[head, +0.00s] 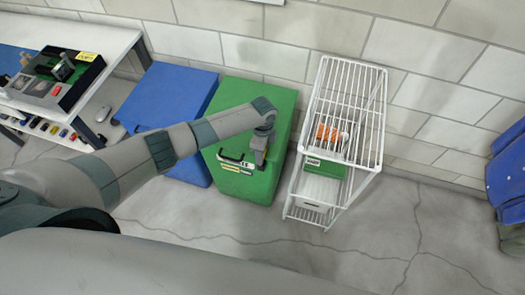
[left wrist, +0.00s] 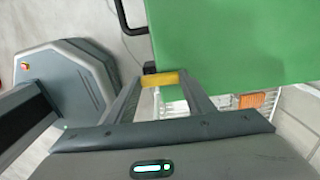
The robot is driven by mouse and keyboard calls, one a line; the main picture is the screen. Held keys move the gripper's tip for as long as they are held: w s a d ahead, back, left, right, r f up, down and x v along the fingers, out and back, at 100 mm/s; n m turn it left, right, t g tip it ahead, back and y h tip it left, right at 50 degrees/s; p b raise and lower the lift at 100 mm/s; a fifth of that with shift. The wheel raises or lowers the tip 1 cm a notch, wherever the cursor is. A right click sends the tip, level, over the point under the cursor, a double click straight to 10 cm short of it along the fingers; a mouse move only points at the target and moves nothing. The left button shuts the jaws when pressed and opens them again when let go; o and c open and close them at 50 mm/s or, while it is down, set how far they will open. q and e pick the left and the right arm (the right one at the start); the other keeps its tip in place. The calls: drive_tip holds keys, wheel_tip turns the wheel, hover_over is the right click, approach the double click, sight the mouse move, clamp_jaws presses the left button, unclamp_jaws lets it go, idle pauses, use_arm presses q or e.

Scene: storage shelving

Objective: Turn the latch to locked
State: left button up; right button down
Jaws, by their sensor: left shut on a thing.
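The green box (head: 262,105) stands against the wall between a blue box and a wire rack. Its lid fills the top of the left wrist view (left wrist: 230,45). A small yellow piece, which looks like the latch (left wrist: 160,79), is at the box's edge. My left gripper (head: 259,158) reaches down to the front edge of the green box. In the left wrist view its fingertips (left wrist: 161,86) are closed on the yellow latch from both sides. The gripper hides most of the latch in the head view. I cannot tell the latch's lock position. My right gripper is in neither view.
A dark handle (left wrist: 130,17) is on the box's edge beside the latch. The blue box (head: 172,97) is left of the green one. The white wire rack (head: 345,80) with several items stands close on the right. Floor in front is clear.

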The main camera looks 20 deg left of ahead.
use_arm(q)
drive_tip(key=o, duration=1.1)
drive_tip(key=shift+c, duration=0.2)
drive_tip(key=shift+r, duration=0.15)
wheel_tip(320, 180, up, 17)
drive_tip(key=b, duration=0.2)
